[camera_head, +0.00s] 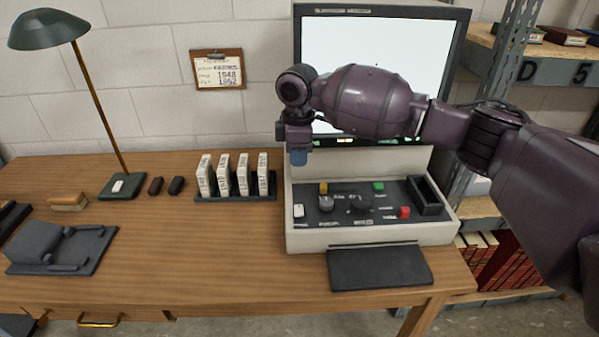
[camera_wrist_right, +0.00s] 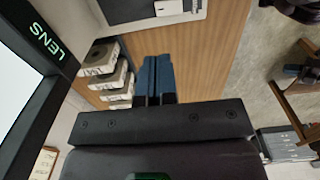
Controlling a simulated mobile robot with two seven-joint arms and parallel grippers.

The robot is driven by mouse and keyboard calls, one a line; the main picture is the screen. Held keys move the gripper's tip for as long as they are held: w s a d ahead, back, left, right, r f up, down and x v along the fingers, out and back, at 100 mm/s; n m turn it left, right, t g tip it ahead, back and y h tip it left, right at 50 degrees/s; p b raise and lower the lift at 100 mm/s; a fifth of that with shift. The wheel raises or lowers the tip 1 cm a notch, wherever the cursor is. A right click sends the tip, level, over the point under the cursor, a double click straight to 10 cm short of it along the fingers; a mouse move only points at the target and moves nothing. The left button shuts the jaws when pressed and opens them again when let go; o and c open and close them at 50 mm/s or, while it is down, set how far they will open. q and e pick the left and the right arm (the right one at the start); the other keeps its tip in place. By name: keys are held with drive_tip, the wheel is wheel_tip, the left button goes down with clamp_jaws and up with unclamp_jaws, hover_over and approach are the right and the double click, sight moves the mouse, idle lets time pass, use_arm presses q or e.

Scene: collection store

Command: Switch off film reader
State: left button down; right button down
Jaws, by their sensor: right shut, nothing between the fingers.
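The film reader stands at the back right of the desk, and its large screen (camera_head: 375,50) is lit white. Its control panel (camera_head: 340,222) has a white switch (camera_head: 299,210), a yellow button (camera_head: 323,188), a green button (camera_head: 378,186), a red button (camera_head: 404,212) and dark knobs (camera_head: 358,203). My right gripper (camera_head: 298,158) is shut and empty, pointing down above the panel's left rear, in front of the screen. The right wrist view shows its blue fingers together (camera_wrist_right: 157,75), with the screen frame marked LENS (camera_wrist_right: 46,40) beside them. My left gripper is out of view.
Several film boxes (camera_head: 243,176) stand in a rack left of the reader, near my right gripper. A green desk lamp (camera_head: 47,30) and a dark device (camera_head: 60,246) are farther left. A metal shelf (camera_head: 500,60) is at right. The front middle of the desk is clear.

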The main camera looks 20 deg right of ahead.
drive_tip(key=shift+w+r, duration=0.1)
drive_tip(key=shift+r, duration=0.65)
